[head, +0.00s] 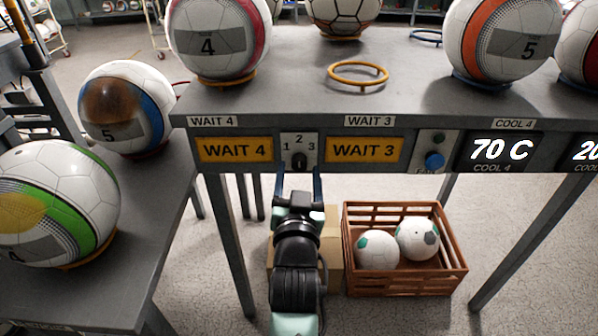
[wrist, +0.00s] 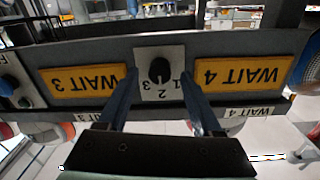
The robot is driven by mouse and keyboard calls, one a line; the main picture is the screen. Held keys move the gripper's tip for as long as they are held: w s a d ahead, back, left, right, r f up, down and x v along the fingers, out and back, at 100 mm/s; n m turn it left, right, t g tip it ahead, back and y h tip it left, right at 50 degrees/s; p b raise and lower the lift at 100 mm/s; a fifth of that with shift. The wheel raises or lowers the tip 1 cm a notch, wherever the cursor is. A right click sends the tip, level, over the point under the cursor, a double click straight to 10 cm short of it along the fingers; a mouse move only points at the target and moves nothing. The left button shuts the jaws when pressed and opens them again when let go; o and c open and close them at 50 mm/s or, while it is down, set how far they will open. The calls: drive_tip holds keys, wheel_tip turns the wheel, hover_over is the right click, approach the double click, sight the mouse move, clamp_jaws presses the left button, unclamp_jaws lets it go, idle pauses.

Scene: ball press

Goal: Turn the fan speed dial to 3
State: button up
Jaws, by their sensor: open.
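The black dial (head: 299,161) sits on a pale plate marked 1 at left, 2 on top and 3 at right, on the table's front panel. Which number it points at is too small to tell. In the wrist view the dial (wrist: 160,70) appears upside down, between my two fingers. My gripper (head: 298,176) is open and empty, just below and in front of the plate. Its blue fingers show in the wrist view (wrist: 158,78), one on each side of the dial, with gaps between them and the knob.
Yellow WAIT 4 (head: 234,149) and WAIT 3 (head: 365,149) signs flank the dial plate. A blue button (head: 434,160) and a 70 C display (head: 501,150) are farther right. Balls stand on the tabletop (head: 300,95) in rings. A wooden crate (head: 405,285) with two balls stands below.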

drive_tip(key=shift+w, duration=0.8)
clamp_jaws()
